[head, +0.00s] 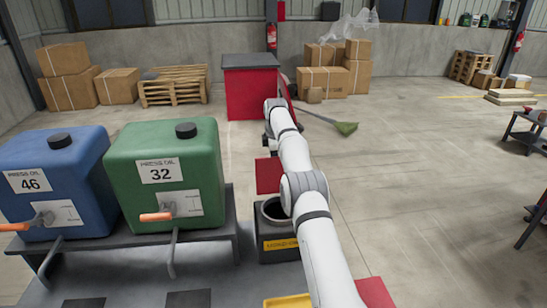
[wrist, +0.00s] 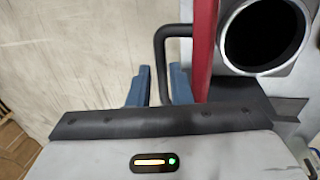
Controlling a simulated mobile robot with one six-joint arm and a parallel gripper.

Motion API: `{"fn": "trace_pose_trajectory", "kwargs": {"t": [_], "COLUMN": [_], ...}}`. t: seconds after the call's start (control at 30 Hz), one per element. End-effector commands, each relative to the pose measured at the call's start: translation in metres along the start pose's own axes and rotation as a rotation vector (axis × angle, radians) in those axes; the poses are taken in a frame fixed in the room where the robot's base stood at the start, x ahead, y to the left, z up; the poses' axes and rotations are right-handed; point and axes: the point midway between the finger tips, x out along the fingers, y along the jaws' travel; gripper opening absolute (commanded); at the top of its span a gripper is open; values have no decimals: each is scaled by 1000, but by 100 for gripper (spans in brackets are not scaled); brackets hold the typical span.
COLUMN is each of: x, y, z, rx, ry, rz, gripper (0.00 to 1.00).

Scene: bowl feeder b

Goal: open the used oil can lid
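The used oil can (head: 280,246) is a dark box with a yellow label, below centre in the head view. Its round mouth (head: 273,213) is uncovered; in the wrist view the can's grey rim (wrist: 286,66) surrounds a black hole. The red lid (head: 268,175) stands up behind the mouth and shows nearly edge-on in the wrist view (wrist: 204,50). A black bent handle (wrist: 161,55) sticks out from the lid's side away from the mouth. My gripper (wrist: 160,84) is open, with its blue fingers apart on either side of the handle. My arm hides the fingers in the head view.
A green press oil tank (head: 170,215) and a blue one (head: 60,160) stand on a dark rack at left. A yellow panel (head: 287,302) and a red panel (head: 375,292) show near my arm. A red cabinet (head: 248,92) stands behind.

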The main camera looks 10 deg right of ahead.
Motion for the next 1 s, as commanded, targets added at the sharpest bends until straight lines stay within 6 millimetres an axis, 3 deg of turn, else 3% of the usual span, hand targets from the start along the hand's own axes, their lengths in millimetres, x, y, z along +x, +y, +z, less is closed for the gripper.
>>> {"fn": "trace_pose_trajectory", "kwargs": {"t": [0.17,0.63,1.0], "x": [0,-4,-17], "y": [0,-4,-27], "z": [0,-2,-4], "rx": [0,-1,-4], "ry": [0,0,1], "rz": [-1,-1,-1], "gripper": [33,33,33]}}
